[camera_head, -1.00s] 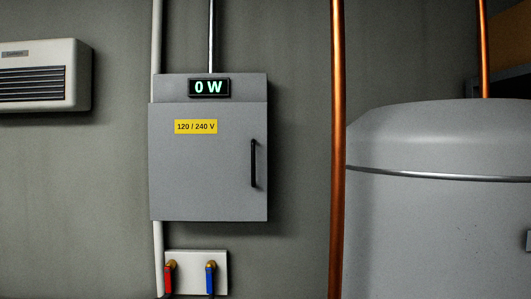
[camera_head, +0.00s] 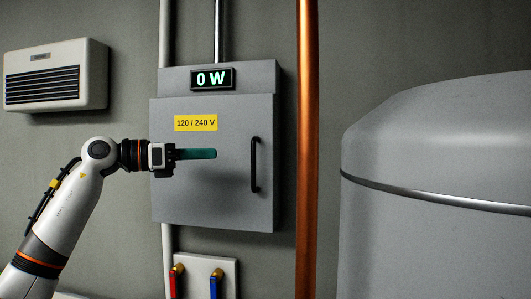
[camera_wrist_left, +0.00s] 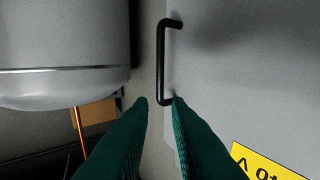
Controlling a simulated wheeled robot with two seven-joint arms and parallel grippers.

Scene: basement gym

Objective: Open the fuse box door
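The grey fuse box door (camera_head: 200,195) is shut on the wall box, with a yellow 120 / 240 V label. Its black vertical bar handle (camera_head: 254,165) is on the door's right side. My left gripper (camera_head: 215,154) is in front of the door, its green fingers pointing right toward the handle, short of it. In the left wrist view the two fingers (camera_wrist_left: 160,101) are apart with nothing held. The handle (camera_wrist_left: 161,62) shows beyond them, its near end lined up with the gap between the tips. My right gripper is not in view.
A copper pipe (camera_head: 307,150) runs vertically just right of the box, and a large grey tank (camera_head: 440,140) stands farther right. Red (camera_head: 174,281) and blue (camera_head: 215,284) valve levers sit below the box. A white wall heater (camera_head: 55,75) hangs at left.

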